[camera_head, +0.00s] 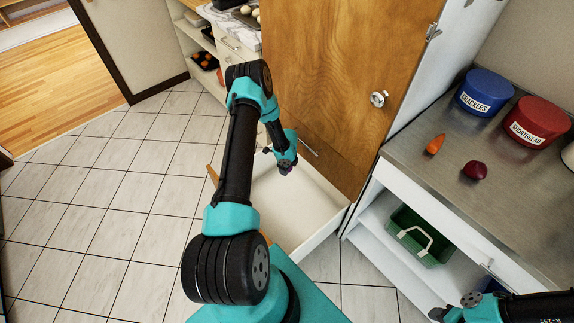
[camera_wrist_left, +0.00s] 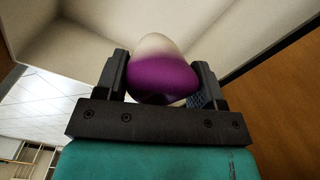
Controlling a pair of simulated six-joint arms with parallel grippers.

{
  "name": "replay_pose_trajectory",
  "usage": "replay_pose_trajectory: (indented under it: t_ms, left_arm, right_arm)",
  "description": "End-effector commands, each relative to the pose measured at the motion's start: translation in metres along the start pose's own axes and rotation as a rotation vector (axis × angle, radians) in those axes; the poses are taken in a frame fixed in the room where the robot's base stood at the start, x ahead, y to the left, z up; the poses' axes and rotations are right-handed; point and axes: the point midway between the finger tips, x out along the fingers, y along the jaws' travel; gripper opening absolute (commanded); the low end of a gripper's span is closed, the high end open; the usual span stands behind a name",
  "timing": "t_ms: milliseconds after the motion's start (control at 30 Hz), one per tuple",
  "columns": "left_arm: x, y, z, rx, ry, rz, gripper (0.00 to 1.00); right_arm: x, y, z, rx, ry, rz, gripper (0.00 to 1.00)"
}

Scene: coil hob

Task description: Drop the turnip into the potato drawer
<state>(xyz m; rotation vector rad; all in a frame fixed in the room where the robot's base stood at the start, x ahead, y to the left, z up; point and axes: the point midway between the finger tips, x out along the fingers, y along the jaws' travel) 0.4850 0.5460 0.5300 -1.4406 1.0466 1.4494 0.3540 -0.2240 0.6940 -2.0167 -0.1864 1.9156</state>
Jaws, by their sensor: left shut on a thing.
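My left gripper (camera_wrist_left: 160,88) is shut on the turnip (camera_wrist_left: 165,78), which is purple and white and sits between the two fingers in the left wrist view. In the head view my left gripper (camera_head: 286,168) is over the open drawer (camera_head: 285,212), whose pale inside shows below the wooden door. The turnip cannot be made out in the head view, hidden by the gripper. Pale drawer walls also show behind the turnip in the left wrist view. My right gripper (camera_head: 438,313) is at the bottom right edge, small and dark; its jaws are unclear.
A wooden door (camera_head: 330,75) with a round knob stands right behind the drawer. On the steel counter (camera_head: 425,175) are a carrot (camera_head: 436,144), a beet (camera_head: 475,170), a blue crackers canister (camera_head: 484,93) and a red shortbread canister (camera_head: 537,122). A green basket (camera_head: 421,237) is on the shelf below.

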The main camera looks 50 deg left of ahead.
Motion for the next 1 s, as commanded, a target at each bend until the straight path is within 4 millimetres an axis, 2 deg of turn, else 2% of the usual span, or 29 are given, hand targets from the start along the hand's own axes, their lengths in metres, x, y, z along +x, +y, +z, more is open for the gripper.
replay_pose_trajectory:
  t_ms: [333, 733, 767, 1000]
  left_arm:
    - [0.034, 0.000, 0.000, 0.000, 0.000, 0.000, 0.37]
    - [0.040, 0.000, 0.000, 0.000, 0.000, 0.000, 0.37]
    - [0.040, 0.000, 0.000, 0.000, 0.000, 0.000, 0.63]
    - [0.040, 0.000, 0.000, 0.000, 0.000, 0.000, 0.86]
  right_arm:
    - [0.000, 0.000, 0.000, 0.000, 0.000, 0.000, 0.43]
    - [0.000, 0.000, 0.000, 0.000, 0.000, 0.000, 0.43]
    - [0.000, 0.000, 0.000, 0.000, 0.000, 0.000, 0.43]
    - [0.000, 0.000, 0.000, 0.000, 0.000, 0.000, 0.43]
